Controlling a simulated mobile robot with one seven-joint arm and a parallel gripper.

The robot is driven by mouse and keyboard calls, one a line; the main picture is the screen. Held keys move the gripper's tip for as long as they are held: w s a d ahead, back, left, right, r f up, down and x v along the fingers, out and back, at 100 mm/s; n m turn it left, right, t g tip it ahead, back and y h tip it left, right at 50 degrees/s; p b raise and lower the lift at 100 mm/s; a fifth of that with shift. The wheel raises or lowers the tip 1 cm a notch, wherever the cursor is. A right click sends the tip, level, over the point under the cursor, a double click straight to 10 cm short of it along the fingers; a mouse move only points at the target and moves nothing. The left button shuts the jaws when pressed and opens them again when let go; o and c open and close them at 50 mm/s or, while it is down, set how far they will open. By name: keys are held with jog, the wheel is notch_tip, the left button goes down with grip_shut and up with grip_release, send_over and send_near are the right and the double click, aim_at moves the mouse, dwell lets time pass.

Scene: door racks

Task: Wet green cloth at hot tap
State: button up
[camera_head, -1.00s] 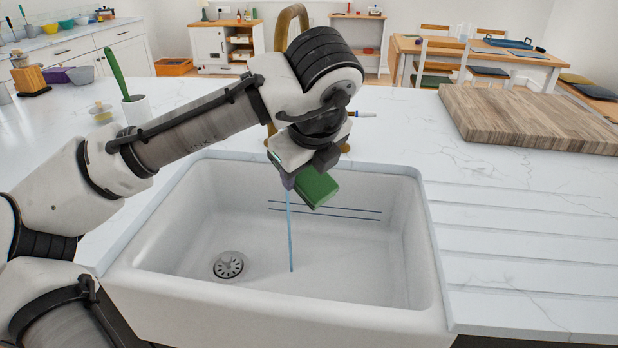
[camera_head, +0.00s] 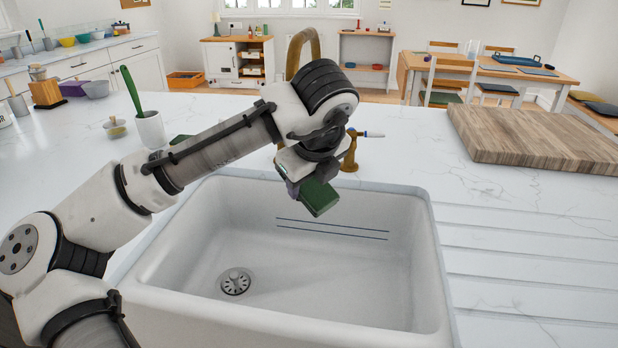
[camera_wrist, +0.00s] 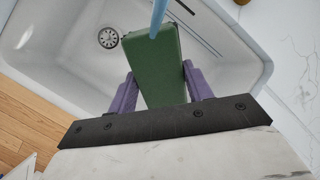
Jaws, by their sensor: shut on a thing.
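The green cloth (camera_head: 319,196) is a folded block, held above the white sink (camera_head: 190,250) below the brass tap (camera_head: 306,42). My gripper (camera_head: 306,184) is shut on it. In the wrist view the cloth (camera_wrist: 155,70) sits between my two purple fingers. There a blue water stream (camera_wrist: 158,18) meets the cloth's far end. In the head view no stream shows below the cloth. A brass tap handle (camera_head: 349,155) with a blue-tipped lever (camera_head: 366,133) stands right of the spout. My wrist hides much of the tap, including its outlet.
A drain (camera_head: 235,282) lies in the sink's left part. A wooden board (camera_head: 535,138) lies on the counter at right, behind the grooved drainer (camera_head: 520,245). A white cup (camera_head: 150,128) with a green-handled brush stands at left. Another green item (camera_head: 180,139) shows partly behind my arm.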

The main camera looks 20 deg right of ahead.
aim_at(318, 206)
jog(key=shift+s+a+p, duration=0.2)
jog(key=shift+s+a, duration=0.1)
jog(key=shift+s, duration=1)
jog(key=shift+s+a+p, duration=0.2)
jog(key=shift+s+a, duration=0.1)
jog(key=shift+s, duration=1)
jog(key=shift+s+a+p, duration=0.2)
jog(key=shift+s+a, duration=0.1)
jog(key=shift+s, duration=1)
jog(key=s+a+r+p, duration=0.1)
jog(key=s+r+p, duration=0.3)
jog(key=s+p, duration=0.1)
